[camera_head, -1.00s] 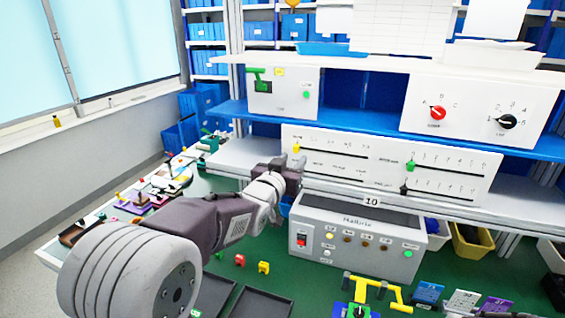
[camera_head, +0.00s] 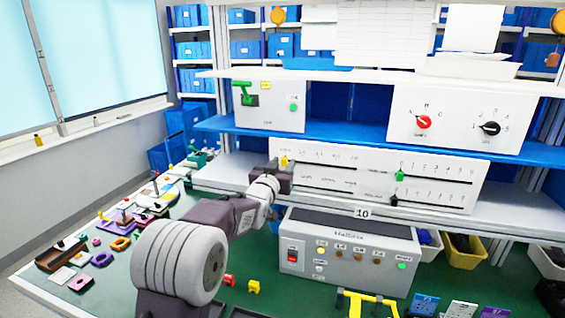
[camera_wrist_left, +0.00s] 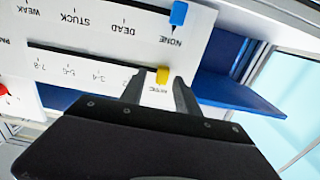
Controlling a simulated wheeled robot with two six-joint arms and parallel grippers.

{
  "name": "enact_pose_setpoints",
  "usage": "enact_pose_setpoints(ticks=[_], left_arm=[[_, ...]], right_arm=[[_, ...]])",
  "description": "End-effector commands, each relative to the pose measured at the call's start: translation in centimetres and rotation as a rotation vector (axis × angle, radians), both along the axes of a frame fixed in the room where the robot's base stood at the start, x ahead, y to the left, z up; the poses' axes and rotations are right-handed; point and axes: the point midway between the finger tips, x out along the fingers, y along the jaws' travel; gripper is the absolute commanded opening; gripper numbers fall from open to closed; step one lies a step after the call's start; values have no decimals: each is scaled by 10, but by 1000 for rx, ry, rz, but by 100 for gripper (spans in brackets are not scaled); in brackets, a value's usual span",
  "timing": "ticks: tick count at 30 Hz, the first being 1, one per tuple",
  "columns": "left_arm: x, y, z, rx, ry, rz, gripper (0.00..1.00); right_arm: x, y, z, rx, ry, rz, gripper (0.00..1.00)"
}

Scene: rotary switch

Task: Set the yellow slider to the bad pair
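The yellow slider knob (camera_head: 284,161) sits at the left end of the upper slot on the white slider panel (camera_head: 330,172). In the left wrist view the yellow knob (camera_wrist_left: 162,75) is at the end of its slot, past the pair labels 7-8, 5-6 and 3-4; the label beside it is partly hidden. My left gripper (camera_wrist_left: 160,92) is open, with one finger on each side of the knob and gaps visible. It also shows just below the knob in the head view (camera_head: 285,174). A blue knob (camera_wrist_left: 179,13) stands at NONE on the neighbouring slot. My right gripper is not in view.
Green (camera_head: 400,175) and black (camera_head: 394,200) sliders are on the panel's right half. The grey box (camera_head: 348,252) with buttons stands below. A white switch box with red and black knobs (camera_head: 455,122) is above right. Loose coloured parts lie on the bench at left.

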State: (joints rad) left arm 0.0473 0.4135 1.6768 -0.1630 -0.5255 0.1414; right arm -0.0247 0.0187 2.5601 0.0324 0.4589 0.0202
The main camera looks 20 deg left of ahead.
Motion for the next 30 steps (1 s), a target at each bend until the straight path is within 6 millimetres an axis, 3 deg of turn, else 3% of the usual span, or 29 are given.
enact_pose_setpoints(ticks=[6,10,30], left_arm=[[0,0,-1,0,0,0,35],[0,0,0,0,0,0,0],[0,0,0,0,-1,0,0]], right_arm=[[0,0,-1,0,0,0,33],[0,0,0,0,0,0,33],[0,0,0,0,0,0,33]])
